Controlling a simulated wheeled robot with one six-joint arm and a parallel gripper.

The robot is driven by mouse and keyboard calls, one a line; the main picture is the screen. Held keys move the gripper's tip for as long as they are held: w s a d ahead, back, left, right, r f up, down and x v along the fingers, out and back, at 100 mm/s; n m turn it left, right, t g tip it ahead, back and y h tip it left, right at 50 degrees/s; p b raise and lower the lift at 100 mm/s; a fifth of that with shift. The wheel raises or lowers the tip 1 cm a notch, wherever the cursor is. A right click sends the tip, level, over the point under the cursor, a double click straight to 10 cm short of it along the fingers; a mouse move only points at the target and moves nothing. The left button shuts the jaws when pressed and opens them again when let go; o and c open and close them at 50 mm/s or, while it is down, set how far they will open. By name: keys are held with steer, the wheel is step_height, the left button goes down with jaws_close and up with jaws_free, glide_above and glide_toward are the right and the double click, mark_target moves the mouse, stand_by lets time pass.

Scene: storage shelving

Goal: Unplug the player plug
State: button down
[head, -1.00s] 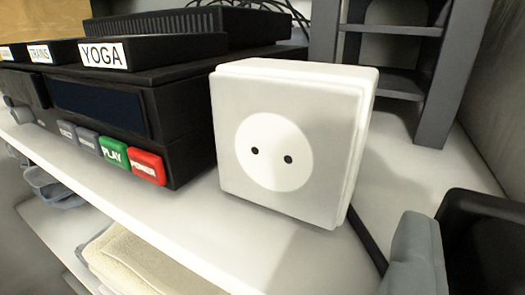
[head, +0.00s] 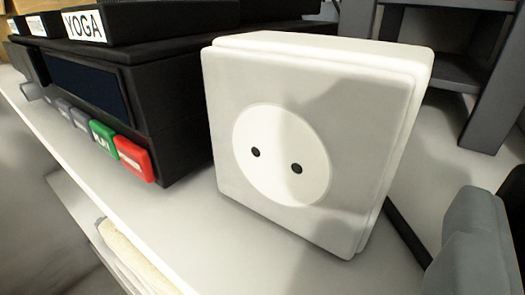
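A white box-shaped wall socket (head: 310,150) stands on the shelf in the middle of the view. Its round face shows two bare holes, and no plug sits in it. The black player (head: 120,110) stands to its left, with a dark display, a red button, a green button and several grey ones. No plug can be made out. Part of my gripper (head: 475,240), a grey finger with a black part beside it, shows at the lower right edge, right of the socket and apart from it in the picture. Its other finger and anything it holds are hidden.
A black case labelled YOGA (head: 150,22) lies on top of the player. A dark cable (head: 405,230) runs behind the socket towards the lower right. A dark grey rack (head: 440,70) stands at the back right. The white shelf (head: 215,235) is clear before the socket.

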mark_target(524, 164)
steer(key=shift+x, duration=3.4)
steer(key=shift+r, duration=0.15)
steer(key=shift+d+r, duration=0.1)
steer(key=shift+r, duration=0.05)
steer(key=c, duration=0.9)
jaws_free()
steer(key=shift+c, duration=0.2)
steer(key=shift+w, duration=0.1)
